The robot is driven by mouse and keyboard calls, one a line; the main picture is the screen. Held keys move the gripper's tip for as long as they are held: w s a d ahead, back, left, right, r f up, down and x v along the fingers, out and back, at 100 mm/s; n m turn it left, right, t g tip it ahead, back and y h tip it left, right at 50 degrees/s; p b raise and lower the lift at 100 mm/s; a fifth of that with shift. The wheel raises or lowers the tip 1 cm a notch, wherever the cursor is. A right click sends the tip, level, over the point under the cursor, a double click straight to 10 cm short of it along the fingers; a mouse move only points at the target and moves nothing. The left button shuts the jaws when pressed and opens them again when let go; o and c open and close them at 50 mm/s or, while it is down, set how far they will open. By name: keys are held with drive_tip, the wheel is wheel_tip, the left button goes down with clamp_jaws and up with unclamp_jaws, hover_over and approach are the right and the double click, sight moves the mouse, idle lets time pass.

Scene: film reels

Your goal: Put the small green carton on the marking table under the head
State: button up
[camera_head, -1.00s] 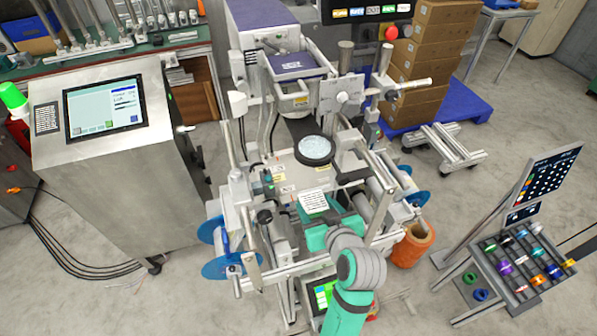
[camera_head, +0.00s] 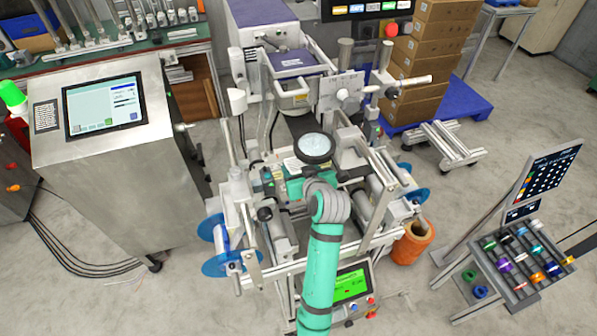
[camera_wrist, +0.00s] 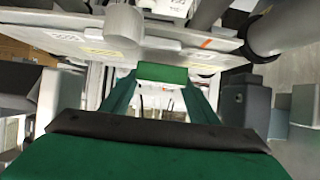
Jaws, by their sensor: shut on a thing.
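The small green carton (camera_wrist: 162,73) is held between the tips of my gripper (camera_wrist: 162,82) in the wrist view. In the head view the carton (camera_head: 294,165) shows a white label on top, with my gripper (camera_head: 292,180) behind it on the near side. The jaws are shut on it. The light grey marking table (camera_wrist: 185,58) is just beyond the carton in the wrist view. I cannot tell whether the carton touches it. The marking head (camera_head: 300,68) stands above and behind the carton in the head view. My wrist hides part of the machine's front.
A round glass-topped part (camera_head: 314,148) sits close to the carton's right. Rollers and blue reels (camera_head: 222,268) flank the machine. Open floor lies between machine and rack (camera_head: 525,265).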

drive_tip(key=shift+f, duration=0.75)
drive_tip(key=shift+f, duration=0.2)
drive_tip(key=o, duration=1.1)
drive_tip(key=shift+c, duration=0.2)
drive_tip(key=shift+r, duration=0.1)
drive_tip(key=shift+s+d+r, duration=0.1)
drive_tip(key=shift+s+r, duration=0.1)
drive_tip(key=v, duration=1.1)
drive_tip(key=shift+s, duration=0.35)
